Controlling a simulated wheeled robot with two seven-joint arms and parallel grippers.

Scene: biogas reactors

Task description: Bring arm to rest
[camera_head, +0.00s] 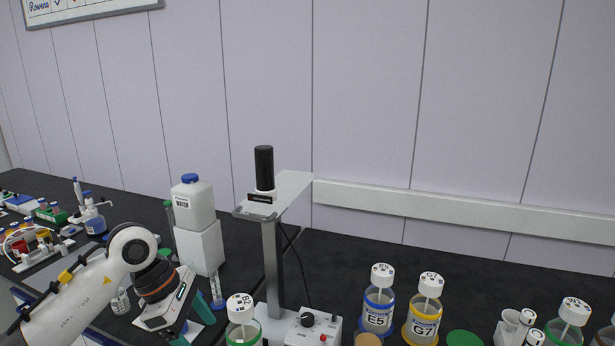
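My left arm (75,300), white with a black and orange wrist, reaches in from the lower left. My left gripper (192,327) points down and right over the bench, in front of a white-lidded container stand. Its two teal fingers look spread apart, and I see nothing held between them. The lower finger is partly cut off by the bottom edge. My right arm and gripper are not in view.
A white plastic bottle with a blue cap (193,203) stands on a white block (200,248) behind the gripper. A grey stand (272,265) rises to its right. Capped reactor bottles E5 (377,310) and G7 (423,318) stand farther right. Bottle B2 (241,310) is nearer.

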